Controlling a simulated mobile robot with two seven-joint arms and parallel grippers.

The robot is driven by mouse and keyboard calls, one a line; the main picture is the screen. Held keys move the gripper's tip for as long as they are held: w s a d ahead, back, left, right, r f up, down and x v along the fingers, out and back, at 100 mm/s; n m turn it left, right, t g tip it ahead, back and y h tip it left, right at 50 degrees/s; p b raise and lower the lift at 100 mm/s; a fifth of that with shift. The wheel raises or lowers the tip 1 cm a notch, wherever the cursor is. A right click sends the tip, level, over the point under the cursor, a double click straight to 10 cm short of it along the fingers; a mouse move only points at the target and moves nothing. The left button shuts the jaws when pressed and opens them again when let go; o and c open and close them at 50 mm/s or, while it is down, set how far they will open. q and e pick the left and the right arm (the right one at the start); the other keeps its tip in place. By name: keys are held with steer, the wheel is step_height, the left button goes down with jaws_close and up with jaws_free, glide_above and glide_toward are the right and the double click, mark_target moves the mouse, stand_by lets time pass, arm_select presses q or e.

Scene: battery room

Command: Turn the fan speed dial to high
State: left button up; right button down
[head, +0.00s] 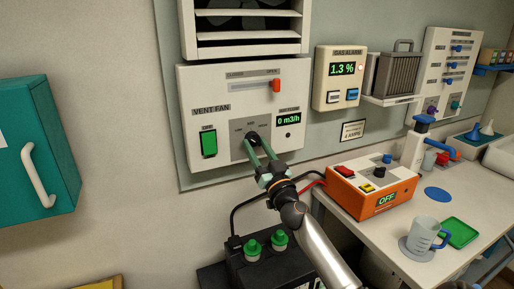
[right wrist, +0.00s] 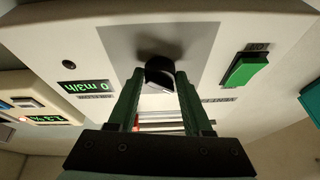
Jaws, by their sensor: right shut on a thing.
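The fan speed dial (right wrist: 159,72) is a black knob on the grey plate of the white vent fan panel (head: 185,92). In the head view the dial (head: 253,139) is partly hidden by the gripper. My right gripper (head: 258,148) has its green fingers shut on the dial, one on each side, as the right wrist view (right wrist: 160,85) shows. The dial's pointer direction is hard to tell. The flow display (head: 289,119) reads 0 m3/h. The green switch (head: 209,143) is left of the dial. My left gripper is not in view.
An orange slider (head: 275,85) sits above the dial, under a louvred vent. A gas alarm (head: 340,79) reading 1.3 % hangs to the right. A black battery (head: 268,262) with green caps stands below my arm. An orange charger (head: 371,193) reading OFF sits on the bench.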

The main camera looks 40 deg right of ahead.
steer(key=m+h+p, duration=0.1)
steer(key=m, duration=0.1)
steer(key=m+g+h+p, duration=0.1)
steer(key=m, duration=0.1)
steer(key=m+h, duration=0.1)
steer(key=m, duration=0.1)
steer(key=shift+a+r+p, duration=0.2)
steer(key=shift+a+p, duration=0.05)
steer(key=shift+p, duration=0.15)
steer(key=m, duration=0.2)
steer(key=m+g+h, duration=0.1)
steer(key=m, duration=0.1)
steer(key=shift+w+a+g+p, duration=0.1)
steer(key=shift+a+g+p, duration=0.05)
steer(key=shift+g+p, duration=0.2)
steer(key=m+g+h, duration=0.1)
steer(key=m, duration=0.3)
steer(key=m+g+h, duration=0.1)
steer(key=m+g, duration=0.1)
steer(key=m, duration=0.2)
steer(key=shift+a+r, duration=0.15)
steer(key=shift+a, duration=0.05)
steer(key=m, duration=0.2)
steer(key=m+g, duration=0.1)
steer(key=m, duration=0.1)
steer(key=m+g, duration=0.1)
steer(key=m, duration=0.1)
steer(key=shift+r+m+g+y, duration=0.25)
steer(key=shift+r+m+y, duration=0.05)
steer(key=shift+r+y, duration=0.1)
